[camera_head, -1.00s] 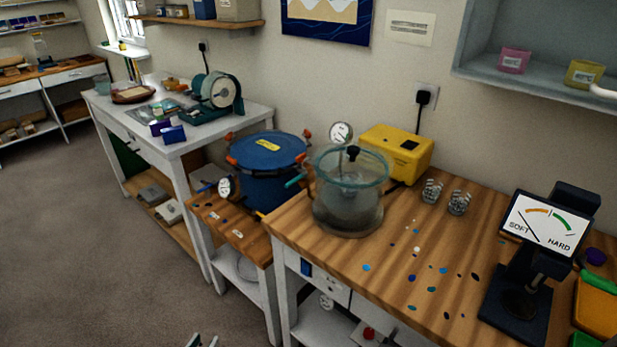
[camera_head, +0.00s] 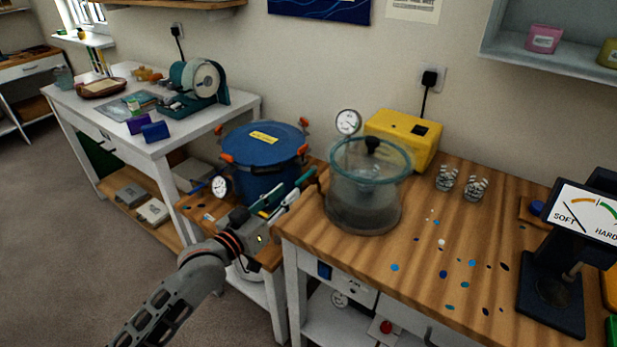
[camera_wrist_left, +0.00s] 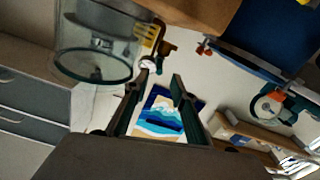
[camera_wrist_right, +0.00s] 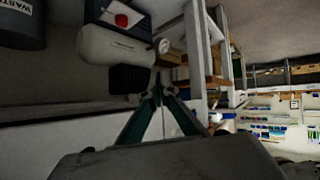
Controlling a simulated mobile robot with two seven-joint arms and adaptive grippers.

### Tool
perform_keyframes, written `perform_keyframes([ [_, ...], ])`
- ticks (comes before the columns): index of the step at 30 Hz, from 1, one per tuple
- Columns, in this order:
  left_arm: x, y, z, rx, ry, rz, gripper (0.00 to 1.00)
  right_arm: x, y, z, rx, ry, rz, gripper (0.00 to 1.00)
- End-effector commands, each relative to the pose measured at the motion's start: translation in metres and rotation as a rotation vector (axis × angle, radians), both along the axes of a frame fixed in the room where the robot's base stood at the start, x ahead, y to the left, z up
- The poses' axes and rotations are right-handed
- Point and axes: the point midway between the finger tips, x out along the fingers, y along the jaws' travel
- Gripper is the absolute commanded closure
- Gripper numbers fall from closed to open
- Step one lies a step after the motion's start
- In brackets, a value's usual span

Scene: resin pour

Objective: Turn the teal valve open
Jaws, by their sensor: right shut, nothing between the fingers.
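The teal valve (camera_head: 306,177) is a small bar handle on the left side of the clear vacuum chamber (camera_head: 366,212). My left gripper (camera_head: 285,194) is just left of the valve and a little below it, in front of the blue pot. Its fingers are apart with nothing visible between them. In the left wrist view, the gripper (camera_wrist_left: 159,78) is open, and a brass fitting (camera_wrist_left: 165,47) and the chamber (camera_wrist_left: 90,45) lie beyond the fingers. Any contact with the valve cannot be told. My right gripper (camera_wrist_right: 158,88) is shut and empty, away from the workbench top.
A blue pressure pot (camera_head: 262,165) with orange clamps stands left of the chamber. A yellow pump (camera_head: 405,140) and round gauge (camera_head: 348,122) are behind it. The wooden bench (camera_head: 420,270) has small coloured drops; a hardness tester (camera_head: 552,290) stands right.

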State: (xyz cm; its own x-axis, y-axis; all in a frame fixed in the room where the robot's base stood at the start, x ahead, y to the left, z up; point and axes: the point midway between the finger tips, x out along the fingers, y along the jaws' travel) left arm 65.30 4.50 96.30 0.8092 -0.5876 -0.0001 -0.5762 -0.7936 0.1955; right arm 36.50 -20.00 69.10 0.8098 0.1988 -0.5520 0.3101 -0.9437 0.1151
Motion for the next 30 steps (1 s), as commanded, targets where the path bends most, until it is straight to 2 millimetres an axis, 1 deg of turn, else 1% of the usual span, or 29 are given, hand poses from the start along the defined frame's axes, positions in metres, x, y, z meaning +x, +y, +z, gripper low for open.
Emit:
perform_keyframes([
  [5, 0.016, -0.012, 0.001, -0.002, 0.0, -0.001, 0.74, 0.0, -0.001, -0.001, -0.002, 0.001, 0.001, 1.0],
  [12, 0.046, -0.033, 0.001, -0.001, 0.0, 0.0, 0.74, -0.001, -0.002, -0.004, -0.003, 0.002, 0.001, 1.0],
  [15, 0.054, -0.04, 0.0, -0.001, 0.0, -0.001, 0.74, -0.001, -0.002, -0.005, -0.004, 0.003, 0.001, 1.0],
  [21, 0.062, -0.045, 0.0, -0.001, -0.001, 0.0, 0.74, -0.001, -0.002, -0.007, -0.004, 0.005, 0.001, 1.0],
  [28, 0.062, -0.045, 0.0, 0.0, 0.0, 0.0, 0.74, -0.002, -0.002, -0.007, -0.004, 0.005, 0.001, 1.0],
  [29, 0.062, -0.045, 0.0, 0.0, 0.0, 0.0, 0.82, -0.002, -0.002, -0.007, -0.004, 0.005, 0.001, 1.0],
  [30, 0.062, -0.045, 0.0, 0.0, 0.0, 0.0, 0.93, -0.002, -0.002, -0.007, -0.004, 0.005, 0.001, 1.0],
])
